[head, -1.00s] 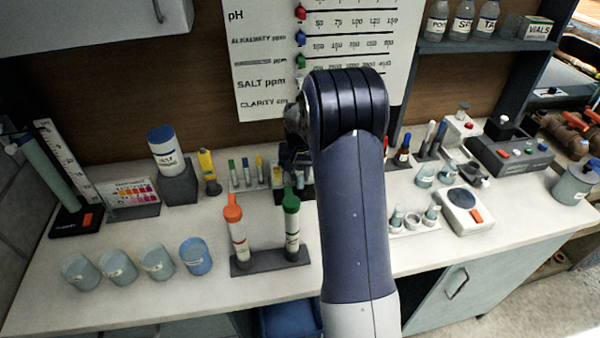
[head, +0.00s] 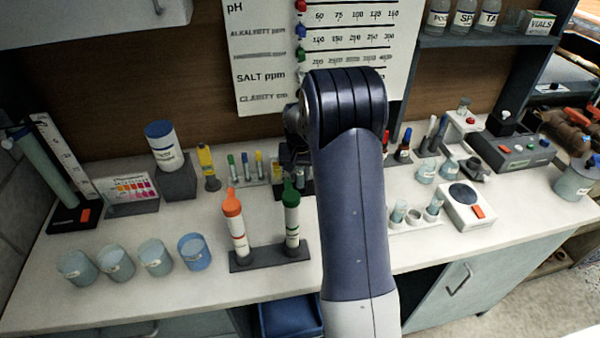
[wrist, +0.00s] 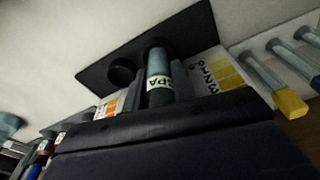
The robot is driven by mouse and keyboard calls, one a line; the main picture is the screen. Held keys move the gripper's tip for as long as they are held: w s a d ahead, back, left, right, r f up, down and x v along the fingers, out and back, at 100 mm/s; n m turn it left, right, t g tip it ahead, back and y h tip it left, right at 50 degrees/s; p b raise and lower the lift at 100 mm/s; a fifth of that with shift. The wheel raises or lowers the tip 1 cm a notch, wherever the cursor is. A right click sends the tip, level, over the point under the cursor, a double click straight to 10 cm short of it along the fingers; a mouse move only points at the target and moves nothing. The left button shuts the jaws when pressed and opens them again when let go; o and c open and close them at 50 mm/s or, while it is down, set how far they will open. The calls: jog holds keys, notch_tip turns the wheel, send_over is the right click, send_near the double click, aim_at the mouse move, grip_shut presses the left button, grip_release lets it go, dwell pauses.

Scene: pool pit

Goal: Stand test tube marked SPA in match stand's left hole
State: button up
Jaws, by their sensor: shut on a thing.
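The test tube marked SPA (wrist: 158,78) is held in my gripper (wrist: 162,92) in the wrist view, its label facing the camera. Its far end lies over the dark match stand (wrist: 105,63), beside an open round hole (wrist: 122,70). A dark patch surrounds that end; I cannot tell whether it is in a hole or just above it. Colour cards with orange and yellow patches (wrist: 222,72) show on both sides of the tube. In the head view my arm hides most of the gripper, the tube and the stand.
Several capped tubes (wrist: 290,100) stand close by at the right in the wrist view. In the head view, an orange-capped tube (head: 235,230) and a green-capped tube (head: 291,220) stand in front. Several beakers (head: 155,258) are at the front left. The counter between is clear.

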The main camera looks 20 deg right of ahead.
jog(key=shift+f, duration=0.25)
jog(key=o, duration=1)
jog(key=shift+o, duration=0.2)
notch_tip(320, 180, up, 7)
jog(key=p, duration=0.4)
notch_tip(320, 180, down, 7)
jog(key=b, duration=0.4)
jog(key=shift+r, duration=0.15)
dwell(0.4)
